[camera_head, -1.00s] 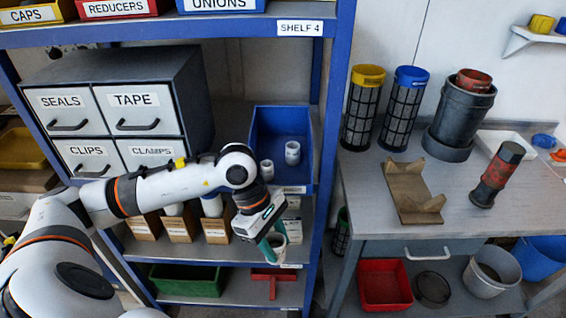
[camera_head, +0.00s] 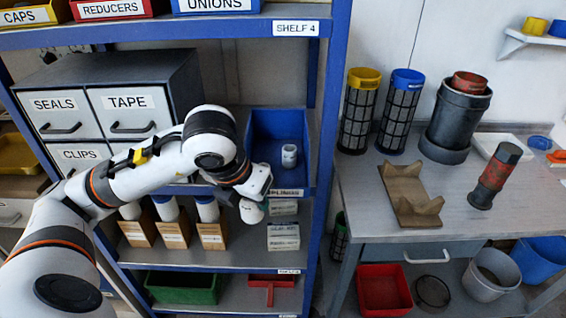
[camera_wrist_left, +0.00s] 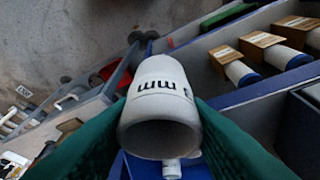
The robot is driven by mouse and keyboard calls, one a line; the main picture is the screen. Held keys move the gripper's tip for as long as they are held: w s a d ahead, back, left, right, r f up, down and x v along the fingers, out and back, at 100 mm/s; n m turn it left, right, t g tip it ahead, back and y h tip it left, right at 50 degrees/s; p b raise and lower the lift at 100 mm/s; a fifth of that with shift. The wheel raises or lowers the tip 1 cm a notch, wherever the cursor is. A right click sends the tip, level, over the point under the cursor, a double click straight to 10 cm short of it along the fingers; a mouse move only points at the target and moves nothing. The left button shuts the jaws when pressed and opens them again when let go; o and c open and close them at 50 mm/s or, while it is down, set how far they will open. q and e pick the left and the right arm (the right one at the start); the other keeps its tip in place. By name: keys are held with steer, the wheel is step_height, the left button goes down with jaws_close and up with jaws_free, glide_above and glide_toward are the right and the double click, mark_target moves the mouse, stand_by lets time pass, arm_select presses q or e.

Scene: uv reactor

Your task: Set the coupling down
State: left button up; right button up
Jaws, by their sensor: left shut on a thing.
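My left gripper (camera_head: 256,196) is in front of the middle shelf, by the front lip of the blue bin (camera_head: 296,124). Its green fingers are shut on a white coupling (camera_head: 251,214). In the left wrist view the same coupling (camera_wrist_left: 158,100) sits between the two green fingers (camera_wrist_left: 155,130), its open end facing the camera and dark print on its side. Another white coupling (camera_head: 289,155) stands upright in the blue bin; a small one also shows below the held coupling in the left wrist view (camera_wrist_left: 172,168). My gripper hides part of the bin's front. My right gripper is out of view.
A blue shelf post (camera_head: 326,160) is to the right. Grey drawers (camera_head: 125,100) are left of the bin. The workbench (camera_head: 360,205) is further right.

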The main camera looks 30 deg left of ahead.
arm_select(q)
steer(key=w+p, duration=0.1)
steer(key=w, duration=0.4)
steer(key=w+p, duration=0.1)
steer(key=w, duration=0.4)
steer(key=w+a+p, duration=0.1)
steer(key=w, duration=0.5)
steer(key=shift+p, duration=0.4)
steer(key=shift+w+a, duration=0.1)
steer(key=shift+w, duration=0.1)
step_height(320, 180, down, 3)
steer(key=shift+p, duration=0.45)
steer(key=shift+f, duration=0.25)
steer(key=shift+f, duration=0.2)
steer(key=o, duration=0.7)
steer(key=shift+r, duration=0.15)
